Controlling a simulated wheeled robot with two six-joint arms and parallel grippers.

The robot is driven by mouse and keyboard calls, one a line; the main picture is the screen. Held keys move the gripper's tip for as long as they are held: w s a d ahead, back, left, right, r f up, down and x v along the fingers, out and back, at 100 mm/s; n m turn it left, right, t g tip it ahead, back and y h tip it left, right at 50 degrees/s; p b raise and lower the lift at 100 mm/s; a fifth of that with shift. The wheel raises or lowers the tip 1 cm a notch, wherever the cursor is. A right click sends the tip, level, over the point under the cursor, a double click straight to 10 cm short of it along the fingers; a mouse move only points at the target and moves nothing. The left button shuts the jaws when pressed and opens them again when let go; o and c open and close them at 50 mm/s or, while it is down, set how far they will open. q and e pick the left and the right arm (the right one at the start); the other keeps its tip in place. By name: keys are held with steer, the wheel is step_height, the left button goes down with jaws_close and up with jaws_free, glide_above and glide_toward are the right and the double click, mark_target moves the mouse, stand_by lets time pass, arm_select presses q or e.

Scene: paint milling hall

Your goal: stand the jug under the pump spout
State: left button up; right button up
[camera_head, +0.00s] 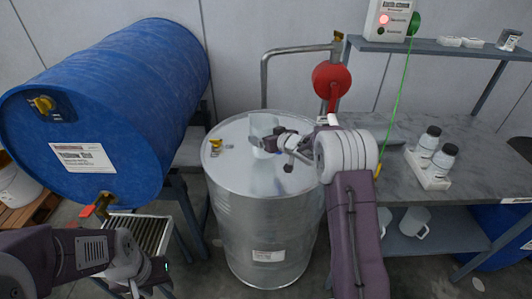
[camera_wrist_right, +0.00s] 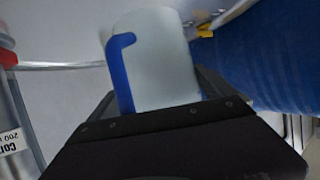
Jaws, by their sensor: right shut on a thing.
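The jug (camera_head: 263,126) is a pale, translucent vessel above the silver drum's lid in the head view. In the right wrist view the jug (camera_wrist_right: 165,60) has a blue handle on its left side and looks slightly tilted. My right gripper (camera_head: 278,143) is shut on the jug; the fingertips are partly hidden. A grey bent pipe (camera_head: 292,51) with a red rounded part (camera_head: 333,80) rises behind the drum; I cannot tell which part is the pump spout. My left gripper (camera_head: 150,278) is low at left, away from the jug; its jaws are unclear.
The silver drum (camera_head: 262,225) stands in the middle. A blue drum (camera_head: 110,105) lies on a stand at left, its tap above a grating (camera_head: 140,232). At right, a grey bench (camera_head: 400,190) carries a white rack of bottles (camera_head: 425,170). More jugs (camera_head: 414,222) stand on the lower shelf.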

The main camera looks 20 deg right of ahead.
steer(key=shift+w+f, duration=0.1)
steer(key=shift+f, duration=0.2)
steer(key=f, duration=0.1)
steer(key=f+b, duration=0.1)
steer(key=f, duration=0.1)
steer(key=shift+s+f, duration=0.2)
steer(key=shift+f, duration=0.1)
steer(key=shift+w, duration=0.15)
steer(key=shift+f, duration=0.1)
steer(key=o, duration=1.1)
steer(key=shift+c, duration=0.2)
